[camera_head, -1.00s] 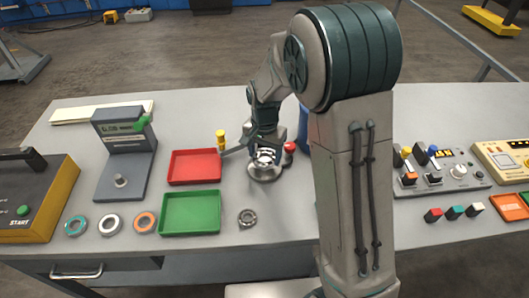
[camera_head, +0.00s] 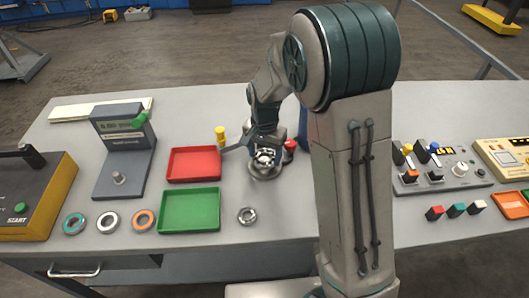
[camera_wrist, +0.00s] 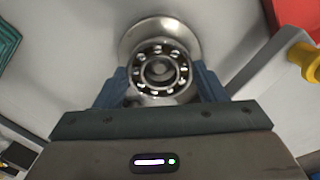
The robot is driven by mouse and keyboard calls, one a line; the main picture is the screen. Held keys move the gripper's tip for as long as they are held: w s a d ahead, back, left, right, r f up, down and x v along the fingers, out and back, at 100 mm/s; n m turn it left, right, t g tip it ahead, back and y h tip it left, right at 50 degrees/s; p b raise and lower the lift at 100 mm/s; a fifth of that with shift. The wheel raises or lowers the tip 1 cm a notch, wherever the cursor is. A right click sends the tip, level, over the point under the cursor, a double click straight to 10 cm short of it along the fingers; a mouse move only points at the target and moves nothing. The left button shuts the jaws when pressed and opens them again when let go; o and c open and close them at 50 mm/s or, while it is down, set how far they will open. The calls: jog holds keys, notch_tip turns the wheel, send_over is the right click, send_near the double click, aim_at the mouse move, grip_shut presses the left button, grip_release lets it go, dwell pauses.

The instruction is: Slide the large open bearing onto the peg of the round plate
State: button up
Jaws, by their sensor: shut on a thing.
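My gripper (camera_wrist: 161,82) is shut on the large open bearing (camera_wrist: 142,72), a steel ring with visible balls, held between two blue-grey fingers. The round plate (camera_wrist: 127,42) lies behind the bearing in the wrist view, and a round peg end (camera_wrist: 161,70) shows through the bearing's bore. I cannot tell how far down the peg the bearing sits. In the head view my gripper (camera_head: 265,150) is over the round plate (camera_head: 264,172) near the middle of the table, and the bearing (camera_head: 265,157) shows just above the plate.
A red tray (camera_head: 194,178) and a green tray (camera_head: 190,228) stand left of the plate. Another bearing (camera_head: 247,215) lies in front of it. A yellow-topped post (camera_head: 220,135) and a red knob (camera_head: 290,145) stand close on either side. Several rings lie at the front left.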

jog(key=shift+f, duration=0.15)
jog(key=shift+f+b, duration=0.4)
jog(key=shift+b, duration=0.05)
dwell(0.3)
jog(key=o, duration=1.2)
jog(key=shift+o, duration=0.2)
jog(key=shift+r, duration=0.15)
notch_tip(320, 180, up, 9)
jog(key=p, duration=0.6)
dwell(0.5)
